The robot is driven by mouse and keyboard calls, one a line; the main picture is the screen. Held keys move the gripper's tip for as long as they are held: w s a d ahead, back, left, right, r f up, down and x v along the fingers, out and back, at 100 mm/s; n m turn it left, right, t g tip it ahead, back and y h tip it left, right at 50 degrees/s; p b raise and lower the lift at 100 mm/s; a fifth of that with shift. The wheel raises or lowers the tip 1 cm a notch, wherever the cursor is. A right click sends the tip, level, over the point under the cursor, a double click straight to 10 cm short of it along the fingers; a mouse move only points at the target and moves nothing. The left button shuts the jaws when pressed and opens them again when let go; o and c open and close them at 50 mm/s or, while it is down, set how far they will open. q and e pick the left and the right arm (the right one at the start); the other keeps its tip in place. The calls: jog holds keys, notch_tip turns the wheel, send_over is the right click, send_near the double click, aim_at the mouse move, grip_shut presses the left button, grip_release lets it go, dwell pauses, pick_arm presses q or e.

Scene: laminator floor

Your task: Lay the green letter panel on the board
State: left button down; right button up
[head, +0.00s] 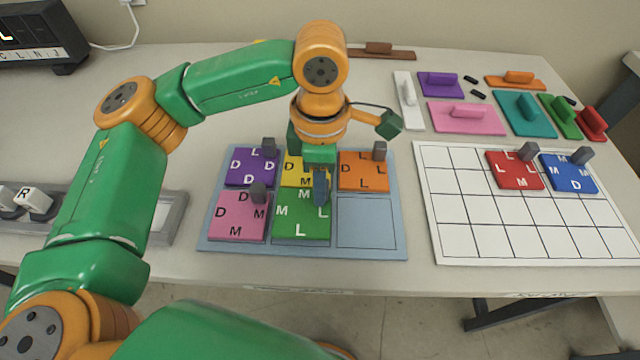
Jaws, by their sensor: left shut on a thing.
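The green letter panel (300,227), with white letters M, L and L showing, is in the bottom middle place of the blue-grey tray (370,225). My left gripper (320,190) reaches down over its upper right part and is shut on it. The gripper hides the panel's grip peg. I cannot tell whether the panel touches the tray. The white gridded board (480,242) lies to the right. A red panel (514,170) and a blue panel (568,174) lie side by side in its top row. My right gripper is not in view.
The tray also holds purple (251,172), yellow (293,170), orange (364,177) and pink (237,218) panels with upright pegs; its bottom right place is empty. Several coloured handled blocks lie behind the board. The board's lower rows and left cells are clear.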

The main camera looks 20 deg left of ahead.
pick_arm(q)
jog(key=shift+f, duration=0.85)
jog(key=c, duration=0.7)
grip_release()
jog(key=shift+r, duration=0.25)
notch_tip(320, 180, up, 12)
jog(key=shift+p, duration=0.6)
